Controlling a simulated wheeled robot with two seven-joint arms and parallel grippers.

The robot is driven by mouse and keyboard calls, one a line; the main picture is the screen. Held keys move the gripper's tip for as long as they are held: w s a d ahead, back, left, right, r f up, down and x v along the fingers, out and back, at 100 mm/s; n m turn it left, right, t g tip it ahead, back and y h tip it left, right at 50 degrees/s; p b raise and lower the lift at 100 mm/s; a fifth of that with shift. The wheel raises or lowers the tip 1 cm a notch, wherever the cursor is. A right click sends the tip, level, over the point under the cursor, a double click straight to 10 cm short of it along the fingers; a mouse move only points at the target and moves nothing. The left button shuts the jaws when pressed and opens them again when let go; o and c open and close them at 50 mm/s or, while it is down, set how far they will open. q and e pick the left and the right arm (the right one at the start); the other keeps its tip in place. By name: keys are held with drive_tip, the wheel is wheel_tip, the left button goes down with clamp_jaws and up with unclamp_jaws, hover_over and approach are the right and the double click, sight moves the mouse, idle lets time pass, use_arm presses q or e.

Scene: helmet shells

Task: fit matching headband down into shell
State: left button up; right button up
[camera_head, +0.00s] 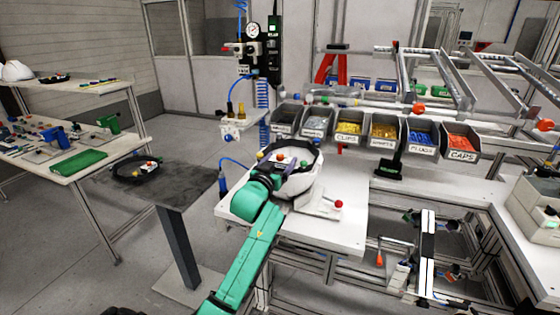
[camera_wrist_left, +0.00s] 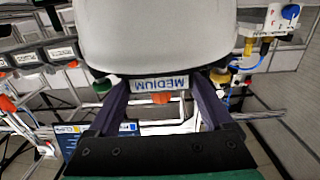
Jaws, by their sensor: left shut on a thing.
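A white helmet shell (camera_head: 300,182) sits with its opening up on the white bench. A black headband (camera_head: 318,158) with small coloured knobs and a pale middle piece lies at the shell's mouth. I cannot tell how deep it sits. My left gripper (camera_head: 270,177) reaches the near left side of the shell and is shut on the headband. In the left wrist view the pale shell (camera_wrist_left: 160,35) fills the top, and a MEDIUM label (camera_wrist_left: 160,83) shows between the fingers of the left gripper (camera_wrist_left: 160,90). The gripped part itself is mostly hidden. My right gripper is not in view.
Another black headband (camera_head: 135,168) lies on a dark stand (camera_head: 190,182) to the left. Labelled bins (camera_head: 383,131) line the back. A side table (camera_head: 50,160) holds tools.

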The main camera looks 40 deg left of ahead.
use_arm(q)
drive_tip(key=shift+f, duration=0.15)
drive_tip(key=o, duration=1.2)
drive_tip(key=b+v, duration=0.4)
drive_tip(key=v, duration=1)
drive_tip(key=shift+s+d, duration=0.2)
drive_tip(key=shift+s, duration=0.15)
